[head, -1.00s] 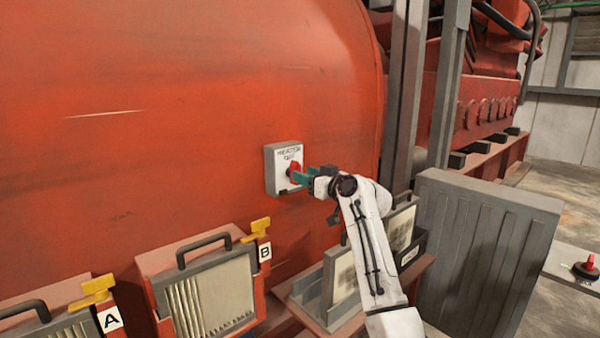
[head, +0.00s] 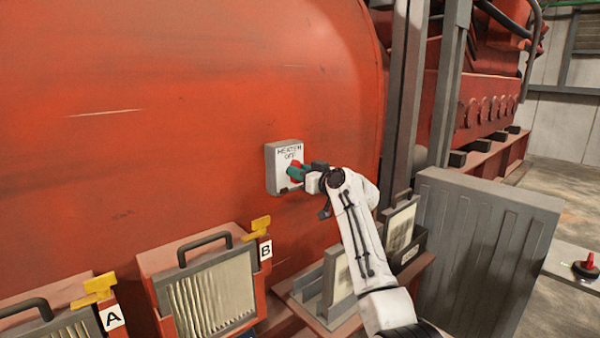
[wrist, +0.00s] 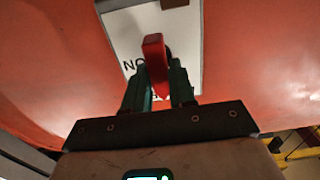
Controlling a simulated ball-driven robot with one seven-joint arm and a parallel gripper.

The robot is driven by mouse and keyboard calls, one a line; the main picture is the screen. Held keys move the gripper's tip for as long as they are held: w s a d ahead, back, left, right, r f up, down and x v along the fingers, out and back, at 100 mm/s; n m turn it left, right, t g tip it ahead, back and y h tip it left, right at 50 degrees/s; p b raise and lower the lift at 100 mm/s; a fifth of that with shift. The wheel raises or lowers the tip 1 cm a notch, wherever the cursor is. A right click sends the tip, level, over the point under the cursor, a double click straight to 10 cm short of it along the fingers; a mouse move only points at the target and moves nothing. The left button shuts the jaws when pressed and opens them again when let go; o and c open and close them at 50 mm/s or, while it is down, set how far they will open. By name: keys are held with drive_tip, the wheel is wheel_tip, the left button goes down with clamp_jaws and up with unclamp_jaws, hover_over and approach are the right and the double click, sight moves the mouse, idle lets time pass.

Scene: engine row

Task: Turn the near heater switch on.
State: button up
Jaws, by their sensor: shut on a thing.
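The heater switch box (head: 271,172) is a grey box with a white face, mounted on the red tank. Its face reads "HEATER" with "OFF" below. Its red handle (head: 295,171) shows at the green fingertips of my gripper (head: 294,173). In the wrist view the red handle (wrist: 154,58) stands up between the two green fingers of my gripper (wrist: 158,85), which is shut on it. The white face plate (wrist: 125,32) lies behind it, with part of a label showing. Which way the handle points is hard to tell.
Filter boxes with yellow valves (head: 261,223) and tags A and B stand below left. A rack with panels (head: 335,285) is under my arm. A grey ribbed panel (head: 480,250) stands to the right. A red knob (head: 587,264) sits far right.

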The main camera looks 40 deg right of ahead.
clamp_jaws()
drive_tip(key=shift+r+m, duration=0.1)
drive_tip(key=shift+m, duration=0.3)
drive_tip(key=m+p, duration=0.2)
drive_tip(key=m, duration=0.3)
drive_tip(key=m+p, duration=0.2)
drive_tip(key=m, duration=0.4)
drive_tip(key=d+m+p, duration=0.1)
drive_tip(key=m+p, duration=0.2)
drive_tip(key=m, duration=0.3)
drive_tip(key=shift+f, duration=0.3)
drive_tip(key=shift+o, duration=1.6)
unclamp_jaws()
drive_tip(key=shift+o, duration=1.2)
drive_tip(key=shift+w+f, duration=0.15)
drive_tip(key=shift+f, duration=0.1)
